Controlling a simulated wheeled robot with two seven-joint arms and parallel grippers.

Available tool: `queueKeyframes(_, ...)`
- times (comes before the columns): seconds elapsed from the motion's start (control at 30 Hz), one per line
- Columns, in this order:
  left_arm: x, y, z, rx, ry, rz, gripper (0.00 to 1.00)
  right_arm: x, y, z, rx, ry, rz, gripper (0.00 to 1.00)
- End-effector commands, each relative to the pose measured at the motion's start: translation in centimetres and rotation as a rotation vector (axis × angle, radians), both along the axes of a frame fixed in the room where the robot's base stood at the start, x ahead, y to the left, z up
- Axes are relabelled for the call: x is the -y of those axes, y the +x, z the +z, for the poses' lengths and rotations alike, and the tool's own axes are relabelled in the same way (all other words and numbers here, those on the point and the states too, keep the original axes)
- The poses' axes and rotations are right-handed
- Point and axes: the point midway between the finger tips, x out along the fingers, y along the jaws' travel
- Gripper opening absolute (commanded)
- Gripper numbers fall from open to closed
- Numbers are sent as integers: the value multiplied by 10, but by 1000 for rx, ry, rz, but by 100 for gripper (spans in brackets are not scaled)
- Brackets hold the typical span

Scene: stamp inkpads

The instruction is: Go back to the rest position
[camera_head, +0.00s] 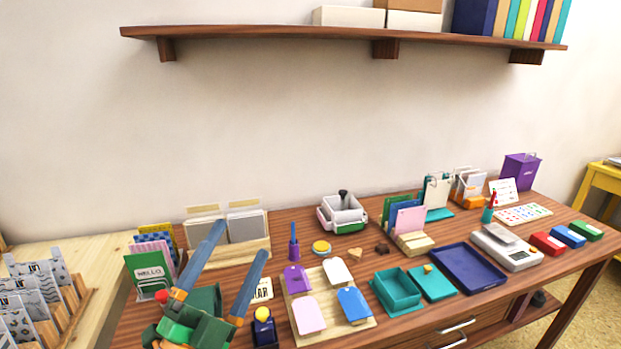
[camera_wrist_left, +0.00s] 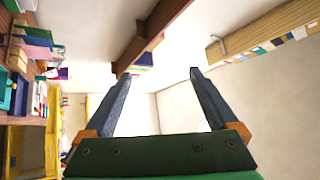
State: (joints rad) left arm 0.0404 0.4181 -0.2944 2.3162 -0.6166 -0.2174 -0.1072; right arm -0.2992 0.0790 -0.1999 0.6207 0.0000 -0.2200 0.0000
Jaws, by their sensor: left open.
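My left gripper (camera_head: 240,242) comes in from the lower left, above the left part of the desk. Its two blue-grey fingers are spread wide, pointing up and away, with nothing between them. In the left wrist view the gripper (camera_wrist_left: 159,75) is also open and empty, with wall and shelf beyond it. A stamp with a dark blue body and yellow top (camera_head: 263,327) stands just right of the gripper. A teal open box (camera_head: 397,291) and its teal lid-like plate (camera_head: 432,283) lie mid-desk. My right gripper is not in view.
A green HELLO card rack (camera_head: 149,270) and a card display (camera_head: 228,232) stand close to my left gripper. A board with coloured tags (camera_head: 318,275), a navy tray (camera_head: 468,268) and a scale (camera_head: 507,250) lie to the right. A wooden shelf (camera_head: 340,40) hangs above.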

Motion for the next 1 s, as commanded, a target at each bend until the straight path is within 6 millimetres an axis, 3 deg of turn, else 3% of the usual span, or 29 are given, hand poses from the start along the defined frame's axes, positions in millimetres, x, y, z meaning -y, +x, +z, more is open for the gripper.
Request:
queueKeyframes(0.07, -39, 14, -69, -337, -207, 138, 92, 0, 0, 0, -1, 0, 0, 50)
queueKeyframes(0.13, -63, 7, -135, -621, -348, 249, 92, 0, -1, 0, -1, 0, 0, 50)
queueKeyframes(0.2, -75, -14, -191, -861, -450, 337, 92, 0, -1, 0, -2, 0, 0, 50)
queueKeyframes(0.3, -80, -54, -253, -1145, -548, 437, 92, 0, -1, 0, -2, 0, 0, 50)
queueKeyframes(0.43, -77, -113, -307, -1448, -630, 537, 92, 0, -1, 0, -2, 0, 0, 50)
queueKeyframes(0.6, -64, -194, -346, -1796, -688, 639, 92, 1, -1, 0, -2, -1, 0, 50)
queueKeyframes(0.83, -62, -194, -417, -1864, -665, 668, 92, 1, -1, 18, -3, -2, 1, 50)
queueKeyframes(1.0, -64, -216, -479, -1909, -640, 689, 92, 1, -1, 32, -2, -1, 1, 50)
